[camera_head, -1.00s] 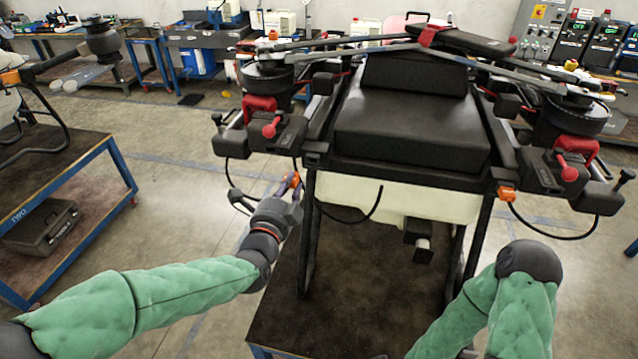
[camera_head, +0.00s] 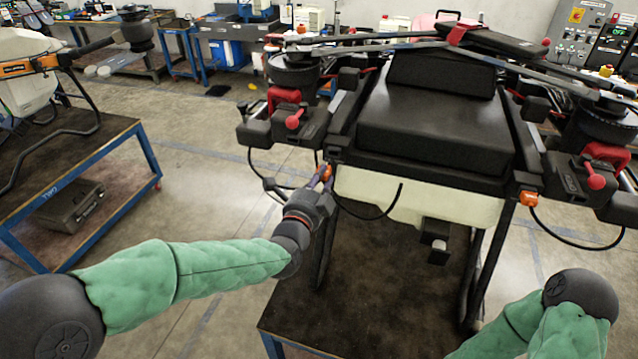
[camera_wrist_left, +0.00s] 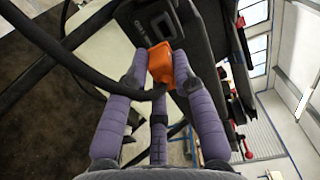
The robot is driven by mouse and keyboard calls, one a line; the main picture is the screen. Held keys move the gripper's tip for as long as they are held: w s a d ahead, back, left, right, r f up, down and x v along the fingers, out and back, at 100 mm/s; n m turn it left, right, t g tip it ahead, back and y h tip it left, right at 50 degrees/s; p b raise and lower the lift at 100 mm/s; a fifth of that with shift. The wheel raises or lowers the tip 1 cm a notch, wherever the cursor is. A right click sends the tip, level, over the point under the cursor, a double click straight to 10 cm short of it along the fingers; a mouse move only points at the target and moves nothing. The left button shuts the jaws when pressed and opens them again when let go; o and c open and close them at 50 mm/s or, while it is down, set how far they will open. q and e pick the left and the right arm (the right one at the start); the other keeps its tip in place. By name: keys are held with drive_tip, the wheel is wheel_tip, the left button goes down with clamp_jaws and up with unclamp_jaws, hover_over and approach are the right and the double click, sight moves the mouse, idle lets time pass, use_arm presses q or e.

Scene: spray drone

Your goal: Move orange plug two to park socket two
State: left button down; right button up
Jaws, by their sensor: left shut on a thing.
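My left gripper (camera_head: 322,180) is at the lower left corner of the spray drone (camera_head: 435,135), below its left arm block. In the left wrist view the gripper (camera_wrist_left: 160,72) has its purple fingers on either side of an orange plug (camera_wrist_left: 161,63), shut on it. A black cable runs from the plug towards the left. The plug is up against a black drone part with white lettering; I cannot tell whether it is seated in a socket. Another orange plug (camera_head: 529,198) with a cable is on the drone's right side. My right gripper is out of view.
The drone stands on a dark-topped table (camera_head: 330,310). A second table (camera_head: 90,170) at the left holds another drone, with a grey case (camera_head: 70,207) on its lower shelf. Open floor lies between the tables. Workbenches line the back wall.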

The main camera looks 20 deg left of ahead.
use_arm(q)
drive_tip(key=shift+w, duration=2.05)
drive_tip(key=shift+w+d, duration=0.1)
drive_tip(key=shift+w, duration=1.15)
drive_tip(key=c, duration=1)
unclamp_jaws()
drive_tip(key=shift+o, duration=0.2)
drive_tip(key=shift+s, duration=0.1)
drive_tip(key=s, duration=1.2)
drive_tip(key=shift+a, duration=0.2)
drive_tip(key=shift+w+r, duration=0.1)
